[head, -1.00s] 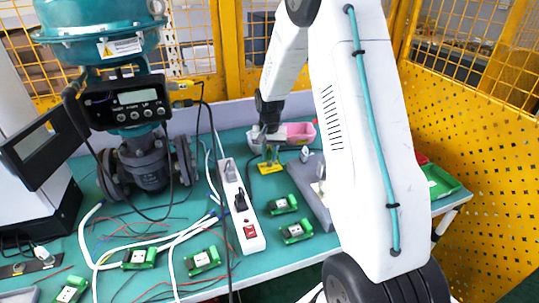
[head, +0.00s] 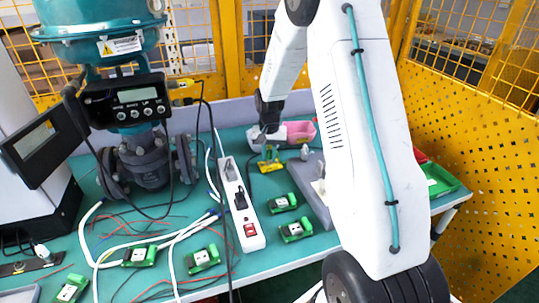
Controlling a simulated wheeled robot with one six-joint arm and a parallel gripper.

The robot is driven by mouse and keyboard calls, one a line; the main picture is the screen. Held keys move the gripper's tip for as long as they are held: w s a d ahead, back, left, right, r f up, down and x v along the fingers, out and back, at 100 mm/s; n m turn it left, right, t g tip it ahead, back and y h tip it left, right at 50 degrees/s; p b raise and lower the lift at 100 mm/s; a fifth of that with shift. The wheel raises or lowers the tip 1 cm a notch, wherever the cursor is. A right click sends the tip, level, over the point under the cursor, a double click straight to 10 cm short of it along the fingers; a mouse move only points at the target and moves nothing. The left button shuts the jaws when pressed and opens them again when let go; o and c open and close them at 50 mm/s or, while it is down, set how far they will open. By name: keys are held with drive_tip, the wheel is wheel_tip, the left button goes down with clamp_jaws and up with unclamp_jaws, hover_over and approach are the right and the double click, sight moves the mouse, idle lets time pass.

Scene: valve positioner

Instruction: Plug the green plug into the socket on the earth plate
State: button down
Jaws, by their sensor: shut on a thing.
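My gripper (head: 268,141) is over the far middle of the table, pointing down and small in the head view. It is shut on a small green piece (head: 270,154), apparently the green plug; the fingers hide part of it. A yellow piece (head: 271,167) shows right below it. I cannot tell whether the two are joined or only touch. A dark metal strip with a round fitting (head: 18,267) lies at the left edge of the table and may be the earth plate; its socket is too small to make out.
A white power strip (head: 240,205) stands left of my gripper. Green modules (head: 203,259), white cables and thin wires cover the front left. The valve with its positioner (head: 128,103) rises at the left.

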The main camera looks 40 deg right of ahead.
drive_tip(key=c, duration=0.9)
unclamp_jaws()
drive_tip(key=shift+r, duration=3.45)
drive_tip(key=s+a+r+n, duration=0.2)
drive_tip(key=s+a+r, duration=0.4)
drive_tip(key=s, duration=0.5)
drive_tip(key=s+a+r+n+t, duration=0.1)
drive_tip(key=s+a+r+n, duration=0.2)
drive_tip(key=s, duration=0.9)
drive_tip(key=s+a+r+n, duration=0.2)
drive_tip(key=s+a+r, duration=0.7)
drive_tip(key=s, duration=0.2)
drive_tip(key=shift+s+a+n, duration=0.3)
drive_tip(key=shift+s+a, duration=0.05)
